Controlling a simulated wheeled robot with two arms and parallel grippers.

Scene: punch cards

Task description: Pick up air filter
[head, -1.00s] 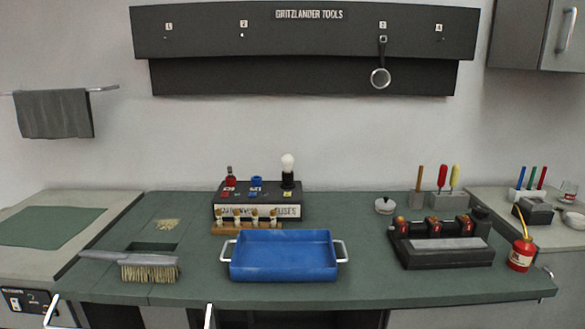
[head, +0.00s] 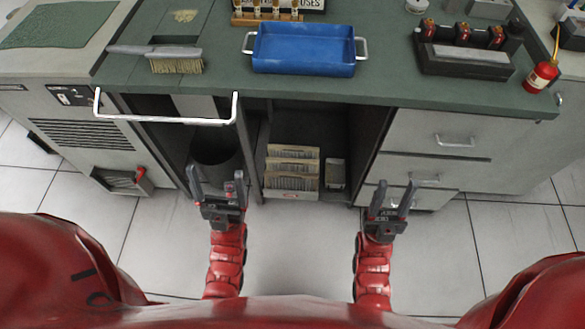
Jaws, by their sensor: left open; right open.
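I cannot pick out an air filter for certain. Beige ridged items (head: 292,170) stand in stepped rows in the open middle compartment under the bench; I cannot tell whether an air filter is among them. A small pale item (head: 335,173) stands to their right. My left gripper (head: 217,172) is open, with nothing between its fingers, low in front of the bench and left of the ridged items in the picture. My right gripper (head: 397,186) is open and empty in front of the drawers, right of those items.
The green bench top (head: 300,90) holds a blue tray (head: 303,52), a brush (head: 176,60), a black rack (head: 465,52) and a red oil can (head: 541,75). A white bar handle (head: 165,120) sticks out at the left front. A dark bin (head: 215,150) stands in the left compartment.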

